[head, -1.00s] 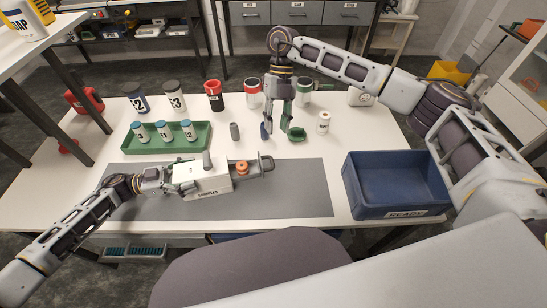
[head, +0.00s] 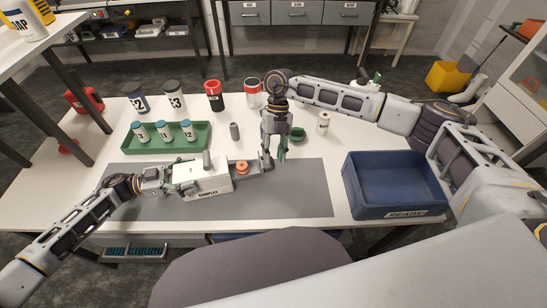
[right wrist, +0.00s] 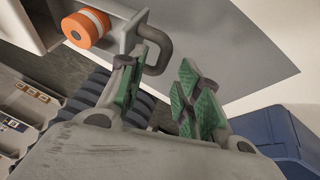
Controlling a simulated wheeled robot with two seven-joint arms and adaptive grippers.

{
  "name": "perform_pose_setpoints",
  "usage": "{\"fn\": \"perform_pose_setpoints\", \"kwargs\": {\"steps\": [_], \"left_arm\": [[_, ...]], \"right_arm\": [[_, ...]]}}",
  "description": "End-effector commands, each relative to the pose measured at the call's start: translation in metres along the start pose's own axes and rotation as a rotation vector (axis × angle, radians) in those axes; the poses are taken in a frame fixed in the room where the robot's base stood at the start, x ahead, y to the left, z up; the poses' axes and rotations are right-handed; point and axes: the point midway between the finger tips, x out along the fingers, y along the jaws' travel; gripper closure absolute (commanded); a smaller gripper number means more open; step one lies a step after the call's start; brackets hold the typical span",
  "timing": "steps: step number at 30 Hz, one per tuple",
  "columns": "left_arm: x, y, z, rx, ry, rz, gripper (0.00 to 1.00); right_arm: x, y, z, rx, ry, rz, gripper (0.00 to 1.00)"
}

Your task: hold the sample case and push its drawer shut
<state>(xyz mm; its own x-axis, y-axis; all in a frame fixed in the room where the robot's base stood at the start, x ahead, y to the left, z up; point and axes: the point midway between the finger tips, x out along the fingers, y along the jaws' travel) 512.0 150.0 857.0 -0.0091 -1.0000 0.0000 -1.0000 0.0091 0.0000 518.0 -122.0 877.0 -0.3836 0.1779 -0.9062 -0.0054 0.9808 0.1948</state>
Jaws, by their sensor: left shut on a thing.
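The white sample case (head: 208,186) lies on the grey mat, with its drawer (head: 254,170) pulled out to the right. An orange ringed piece (head: 242,167) sits in the drawer; it also shows in the right wrist view (right wrist: 86,27). My left gripper (head: 182,186) is shut on the case at its left end. My right gripper (head: 273,162) is open, its fingers pointing down at the drawer's handle end. In the right wrist view its green pads are apart, and the drawer handle (right wrist: 158,48) is close by the left finger; whether they touch I cannot tell.
A green cap-like piece (head: 298,134) and a white jar (head: 323,122) are behind my right gripper. A blue bin (head: 395,205) stands at the right. The mat's right part (head: 305,190) is clear.

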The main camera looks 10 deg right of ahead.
Motion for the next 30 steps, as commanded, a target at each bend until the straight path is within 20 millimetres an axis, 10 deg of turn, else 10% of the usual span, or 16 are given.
{"fn": "perform_pose_setpoints", "kwargs": {"steps": [16, 24, 30], "left_arm": [[0.000, 0.000, 0.001, -0.001, -0.001, 0.000, 0.64], [0.000, 0.000, 0.001, -0.001, -0.001, 0.000, 0.64], [0.000, 0.000, 0.001, -0.001, -0.001, 0.000, 0.64]], "right_arm": [[0.016, 0.000, 0.000, 0.000, 0.000, 0.000, 0.66], [0.016, 0.000, 0.000, 0.000, 0.000, 0.000, 0.98], [0.016, 0.000, 0.000, 0.000, 0.000, 0.001, 1.00]]}}
